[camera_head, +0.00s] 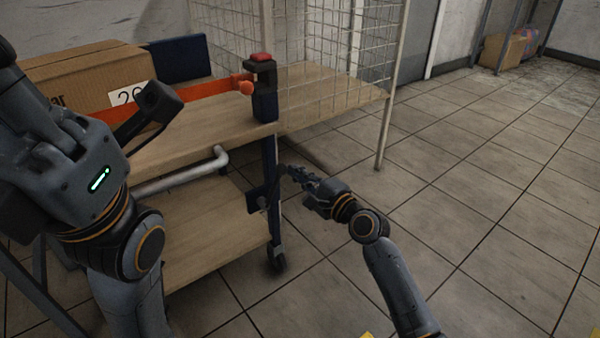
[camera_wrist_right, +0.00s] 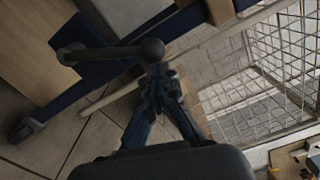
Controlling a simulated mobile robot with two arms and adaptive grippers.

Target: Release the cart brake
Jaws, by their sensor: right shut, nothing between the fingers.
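The cart has a wooden top shelf (camera_head: 200,138), a lower shelf (camera_head: 215,235) and a dark blue corner post (camera_head: 271,185) with a caster (camera_head: 277,262). A black brake lever with a round knob (camera_wrist_right: 152,49) sticks out from a blue plate in the right wrist view. My right gripper (camera_head: 291,174) is beside the post, below the top shelf. In the wrist view its fingers (camera_wrist_right: 157,85) are shut and empty, with the tips close to the knob; contact is unclear. My left gripper (camera_head: 160,102) is over the top shelf; its fingers are not clear.
A cardboard box (camera_head: 75,75) sits on the cart behind an orange bar (camera_head: 185,93). A black clamp with a red top (camera_head: 262,60) stands at the shelf corner. A wire mesh rack (camera_head: 335,45) stands behind. Tiled floor (camera_head: 480,170) is clear to the right.

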